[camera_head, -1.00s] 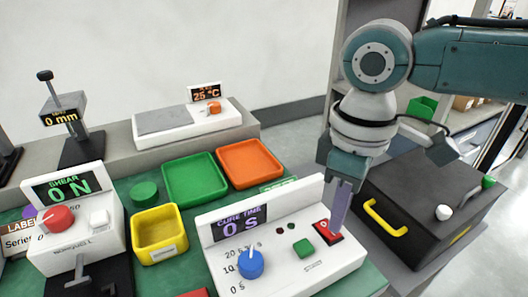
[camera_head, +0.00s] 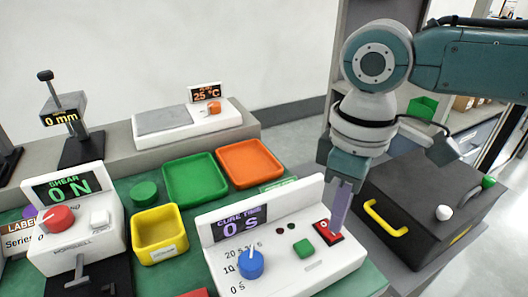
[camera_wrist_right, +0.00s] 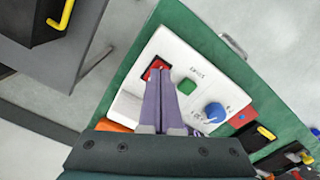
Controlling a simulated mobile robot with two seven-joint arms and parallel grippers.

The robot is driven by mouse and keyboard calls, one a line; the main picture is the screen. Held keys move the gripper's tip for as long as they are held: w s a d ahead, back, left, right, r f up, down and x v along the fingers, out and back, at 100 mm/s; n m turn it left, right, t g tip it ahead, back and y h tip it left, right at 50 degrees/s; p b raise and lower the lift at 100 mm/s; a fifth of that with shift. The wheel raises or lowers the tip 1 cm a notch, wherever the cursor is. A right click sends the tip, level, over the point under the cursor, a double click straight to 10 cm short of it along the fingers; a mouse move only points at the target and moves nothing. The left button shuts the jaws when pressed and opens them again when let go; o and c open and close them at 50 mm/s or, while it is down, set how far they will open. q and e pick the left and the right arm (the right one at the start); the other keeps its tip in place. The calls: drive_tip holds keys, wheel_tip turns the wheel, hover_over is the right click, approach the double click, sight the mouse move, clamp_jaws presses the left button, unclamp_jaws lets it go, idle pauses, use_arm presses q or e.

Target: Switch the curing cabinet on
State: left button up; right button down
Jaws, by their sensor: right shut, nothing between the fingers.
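A white control box (camera_head: 342,261) with a lit display (camera_head: 238,226) reading "CURE TIME 0 S" stands on the green mat. It carries a blue knob (camera_head: 250,264), a green button (camera_head: 303,248) and a red switch (camera_head: 323,228) in a dark frame. My right gripper (camera_head: 338,230) is shut and empty, pointing down with its purple fingertips at the red switch and partly hiding it. In the right wrist view the fingertips (camera_wrist_right: 163,71) overlap the switch's edge, beside the green button (camera_wrist_right: 186,87). I cannot tell whether they touch. My left gripper is out of view.
A black box (camera_head: 430,185) with a yellow handle (camera_head: 384,219) stands right of the control box. Yellow (camera_head: 157,257), green (camera_head: 195,199) and orange (camera_head: 250,182) trays lie to the left. A white shear tester (camera_head: 85,243) stands at far left.

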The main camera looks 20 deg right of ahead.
sight(333, 234)
drive_tip(key=shift+f+b, duration=0.5)
drive_tip(key=shift+f, duration=0.45)
idle(0.3)
wheel_tip(333, 234, up, 7)
drive_tip(key=p, duration=0.8)
drive_tip(key=shift+r+p, duration=0.1)
drive_tip(key=shift+p, duration=0.3)
